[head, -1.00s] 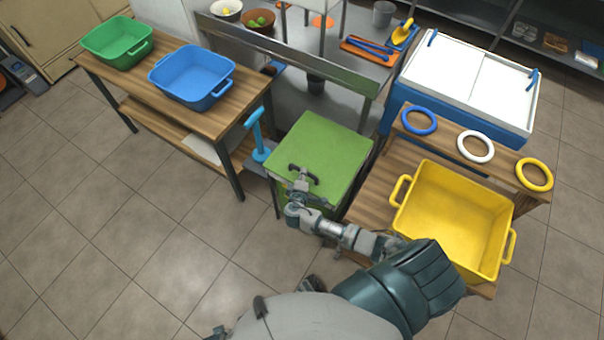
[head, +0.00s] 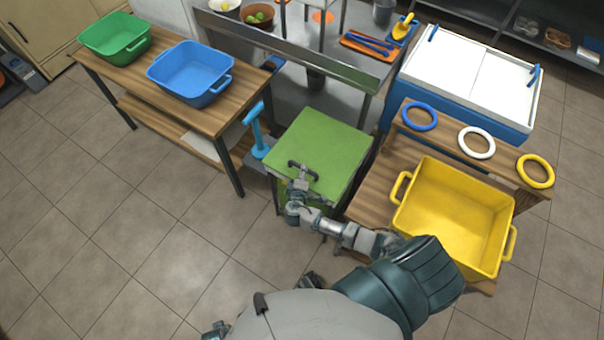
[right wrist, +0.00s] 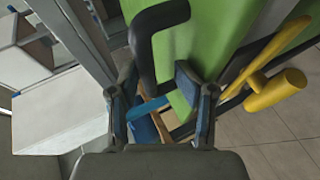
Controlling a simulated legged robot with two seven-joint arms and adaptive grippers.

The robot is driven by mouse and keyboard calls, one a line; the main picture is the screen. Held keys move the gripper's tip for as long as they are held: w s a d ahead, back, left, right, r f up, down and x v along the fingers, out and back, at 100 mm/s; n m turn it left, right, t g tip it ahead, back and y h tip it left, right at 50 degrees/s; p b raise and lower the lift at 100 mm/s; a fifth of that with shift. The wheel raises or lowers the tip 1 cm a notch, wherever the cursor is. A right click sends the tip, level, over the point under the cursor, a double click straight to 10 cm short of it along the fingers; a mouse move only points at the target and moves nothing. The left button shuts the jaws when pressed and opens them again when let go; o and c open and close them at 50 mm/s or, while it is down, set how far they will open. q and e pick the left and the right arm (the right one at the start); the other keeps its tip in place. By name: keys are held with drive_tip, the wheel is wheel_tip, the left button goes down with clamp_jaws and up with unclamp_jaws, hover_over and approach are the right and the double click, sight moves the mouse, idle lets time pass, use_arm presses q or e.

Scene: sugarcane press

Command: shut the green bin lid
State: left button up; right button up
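The green bin lid (head: 322,140) lies over the green bin in the middle of the head view and looks flat from above. Whether its edge rests fully on the bin cannot be told. A dark bar handle (head: 303,169) is at its front left part and shows large in the right wrist view (right wrist: 150,40). My right gripper (head: 296,193) is at the lid's near edge, just below the handle. In the right wrist view its fingers (right wrist: 160,90) are apart, with nothing gripped between them. The handle's bent end lies beyond the fingertips. My left gripper is not clearly seen.
A yellow tub (head: 455,215) stands on the wooden table to the right. A light-blue tool (head: 257,130) stands left of the bin. A wooden bench with a blue tub (head: 190,75) and a green tub (head: 115,38) is farther left. Floor at the lower left is clear.

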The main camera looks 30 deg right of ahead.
drive_tip(key=v, duration=1.2)
use_arm(q)
drive_tip(key=shift+s+a+f+p, duration=0.1)
drive_tip(key=shift+s+f+p, duration=0.15)
drive_tip(key=shift+s+f, duration=0.25)
drive_tip(key=shift+s+f+p, duration=0.25)
drive_tip(key=shift+f, duration=0.35)
use_arm(e)
drive_tip(key=s+a+f+m+g+y, duration=0.2)
drive_tip(key=s+f+m+g+y, duration=0.4)
drive_tip(key=s+f, duration=1.9)
drive_tip(key=f+g+y, duration=0.1)
drive_tip(key=g+y, duration=0.1)
drive_tip(key=g, duration=0.1)
drive_tip(key=shift+s, duration=0.15)
